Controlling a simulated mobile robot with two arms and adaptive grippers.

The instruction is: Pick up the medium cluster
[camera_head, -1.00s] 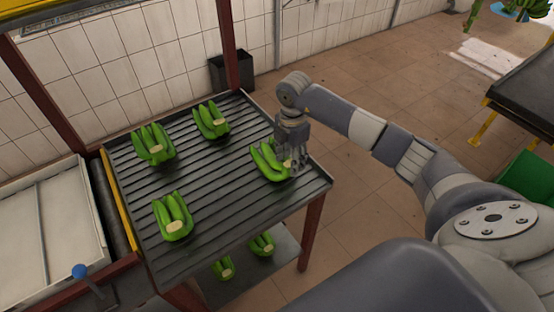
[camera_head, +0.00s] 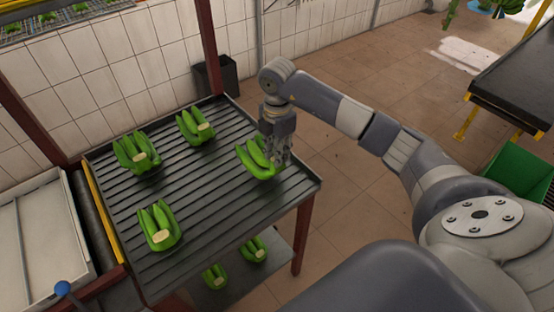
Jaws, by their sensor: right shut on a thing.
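My right gripper (camera_head: 278,152) reaches down from above at the right side of the slatted table (camera_head: 215,210). It is shut on a green banana cluster (camera_head: 254,158), whose right part is partly hidden by the fingers. The held cluster appears slightly above the slats; the exact gap is hard to tell. Three other green clusters rest on the table: one at the back left (camera_head: 137,153), one at the back middle (camera_head: 195,127) and one at the front left (camera_head: 159,226). My left gripper is not in view.
Two more clusters (camera_head: 253,249) (camera_head: 214,277) lie on the lower shelf. A dark bin (camera_head: 216,78) stands behind the table by the tiled wall. A dark table (camera_head: 515,85) and a green crate (camera_head: 514,171) are at the right. The floor between is clear.

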